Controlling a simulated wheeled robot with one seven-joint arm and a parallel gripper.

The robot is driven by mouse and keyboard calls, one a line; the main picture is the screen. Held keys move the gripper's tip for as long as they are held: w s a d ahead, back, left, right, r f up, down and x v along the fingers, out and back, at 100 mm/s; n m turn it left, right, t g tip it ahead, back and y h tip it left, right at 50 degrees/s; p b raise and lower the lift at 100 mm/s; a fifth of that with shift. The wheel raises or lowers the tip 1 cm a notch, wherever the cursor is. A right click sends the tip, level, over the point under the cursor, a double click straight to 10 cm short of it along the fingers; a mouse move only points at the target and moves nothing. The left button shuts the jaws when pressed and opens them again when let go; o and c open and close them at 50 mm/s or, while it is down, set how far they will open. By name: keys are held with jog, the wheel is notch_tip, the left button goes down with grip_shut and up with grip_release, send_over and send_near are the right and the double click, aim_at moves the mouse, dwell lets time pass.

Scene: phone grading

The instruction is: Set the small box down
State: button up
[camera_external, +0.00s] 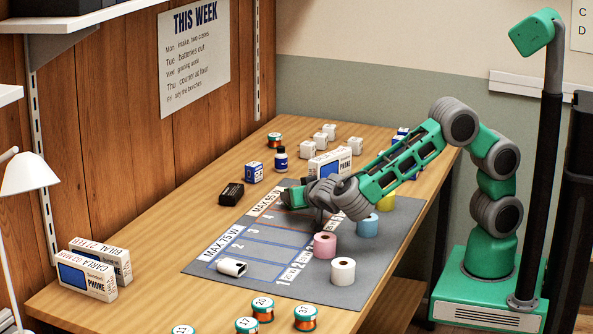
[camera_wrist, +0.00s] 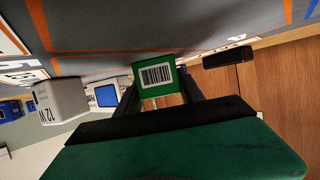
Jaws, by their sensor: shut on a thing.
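The small box (camera_wrist: 158,76) is green with a white barcode label. In the wrist view it sits between the two dark fingers of my gripper (camera_wrist: 163,88), which is shut on it. The box is close to the grey mat (camera_wrist: 130,20), by an orange outline; I cannot tell whether it touches. In the external view my gripper (camera_external: 298,198) is low over the mat (camera_external: 300,283), at its far end near the orange-lined cells. The box cannot be made out clearly there.
A pink roll (camera_external: 325,245), a white roll (camera_external: 343,271), a blue roll (camera_external: 368,225) and a white cylinder (camera_external: 232,267) are on the mat. A black box (camera_external: 231,194) lies left of it. A phone box (camera_external: 330,162) stands behind. Spools (camera_external: 262,309) are in front.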

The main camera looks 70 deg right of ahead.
jog(key=shift+f, duration=0.1)
jog(key=o, duration=1.4)
jog(key=shift+r, duration=0.25)
jog(key=v, duration=0.5)
jog(key=shift+s+a+p, duration=0.1)
jog(key=shift+a+p, duration=0.15)
jog(key=shift+p, duration=0.1)
notch_tip(320, 180, up, 7)
jog(key=p, duration=0.1)
jog(key=shift+d, duration=0.2)
